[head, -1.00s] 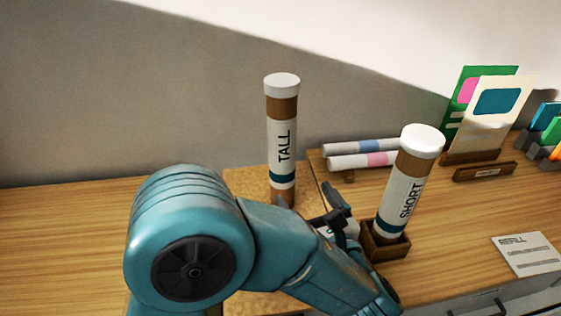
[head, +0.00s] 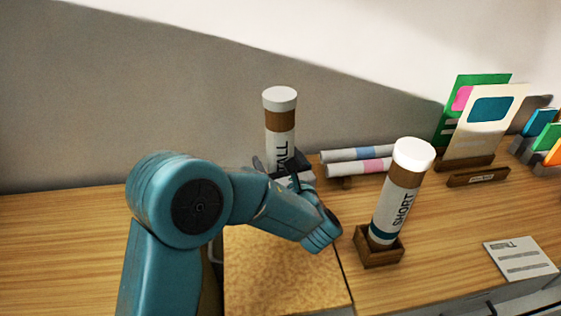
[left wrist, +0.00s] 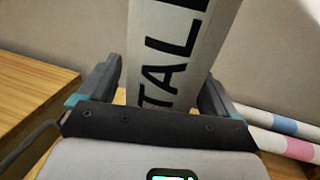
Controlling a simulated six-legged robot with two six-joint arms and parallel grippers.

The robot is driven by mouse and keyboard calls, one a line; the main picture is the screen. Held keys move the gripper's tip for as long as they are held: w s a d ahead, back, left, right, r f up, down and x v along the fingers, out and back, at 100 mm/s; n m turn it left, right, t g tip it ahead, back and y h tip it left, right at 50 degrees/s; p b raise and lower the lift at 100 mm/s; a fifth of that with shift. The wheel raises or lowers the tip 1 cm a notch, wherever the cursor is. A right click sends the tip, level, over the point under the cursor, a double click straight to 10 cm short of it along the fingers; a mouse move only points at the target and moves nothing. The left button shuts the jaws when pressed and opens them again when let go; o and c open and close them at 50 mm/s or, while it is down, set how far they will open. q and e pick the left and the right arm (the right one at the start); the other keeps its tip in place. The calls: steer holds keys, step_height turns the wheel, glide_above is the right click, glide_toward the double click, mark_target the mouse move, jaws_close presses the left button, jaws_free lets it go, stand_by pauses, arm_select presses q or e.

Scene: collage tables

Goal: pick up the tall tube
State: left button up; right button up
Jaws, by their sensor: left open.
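The tall tube (head: 280,125) stands upright at the back of the desk, with a white cap, a brown band and a white label reading TALL. Its lower part is hidden behind my left arm in the head view. My left gripper (head: 279,168) is at the tube's label. In the left wrist view the tube (left wrist: 180,50) stands between the two open fingers of the gripper (left wrist: 160,85), with a gap visible near the left finger. Whether the right finger touches it is hard to tell. My right gripper is not in view.
A short tube (head: 396,200) leans slightly in a wooden holder (head: 379,247) to the right. Two rolled tubes (head: 357,160) lie behind it. Cards (head: 485,120) stand in a rack at the back right. A REFILL card (head: 520,259) lies at the right. A cork-like mat (head: 280,270) is bare in front.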

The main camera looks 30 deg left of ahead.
arm_select(q)
steer(key=shift+r, duration=0.1)
steer(key=c, duration=1.2)
